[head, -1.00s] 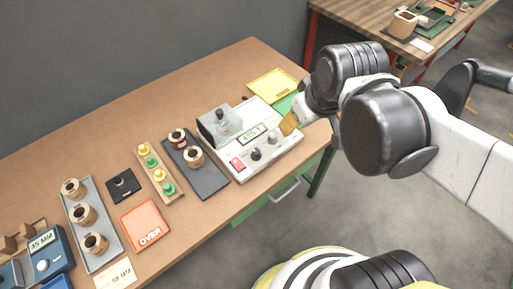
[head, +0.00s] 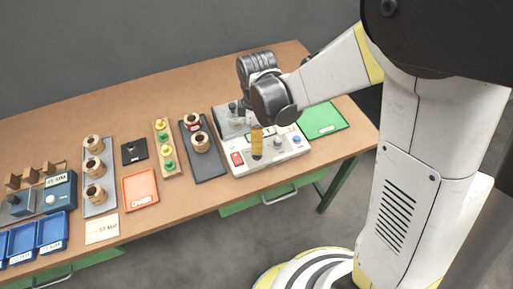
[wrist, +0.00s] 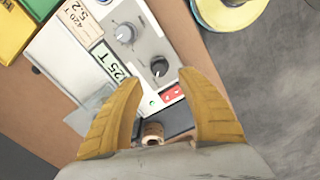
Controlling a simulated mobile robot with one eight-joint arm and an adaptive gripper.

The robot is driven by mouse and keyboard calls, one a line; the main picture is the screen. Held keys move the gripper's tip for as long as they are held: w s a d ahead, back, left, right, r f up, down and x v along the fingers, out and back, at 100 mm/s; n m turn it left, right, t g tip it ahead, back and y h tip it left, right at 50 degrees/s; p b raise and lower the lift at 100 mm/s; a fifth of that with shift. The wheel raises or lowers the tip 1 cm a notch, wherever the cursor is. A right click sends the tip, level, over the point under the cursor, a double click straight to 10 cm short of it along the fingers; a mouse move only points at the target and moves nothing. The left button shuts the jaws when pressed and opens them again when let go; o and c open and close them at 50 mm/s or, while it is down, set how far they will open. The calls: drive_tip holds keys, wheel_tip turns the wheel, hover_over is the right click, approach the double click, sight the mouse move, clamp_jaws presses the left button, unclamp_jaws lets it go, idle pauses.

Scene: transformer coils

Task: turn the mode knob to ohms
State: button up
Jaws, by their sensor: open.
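The white tester (head: 282,158) stands on the bench in the head view, with a red switch (head: 237,158) on its front left. The wrist view shows its panel with a black knob (wrist: 159,66) and a grey-blue knob (wrist: 125,33); no mode lettering is legible, so I cannot tell which is the mode knob. A display ending in "25 T" (wrist: 112,66) lies beside them. My gripper (wrist: 160,84) is open and empty over the panel, its yellow fingers on either side of the black knob in the picture. In the head view my gripper (head: 257,142) hides the black knob.
A dark tray (head: 208,172) with coils stands just left of the tester, then a strip with green and yellow pegs (head: 172,176). A green mat (head: 322,118) lies to the right. An orange "OVER" tray (head: 140,188) and another coil tray (head: 98,207) stand further left.

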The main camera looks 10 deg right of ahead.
wheel_tip(320, 180, down, 7)
drive_tip(key=shift+r+b, duration=0.2)
drive_tip(key=shift+b, duration=0.85)
clamp_jaws()
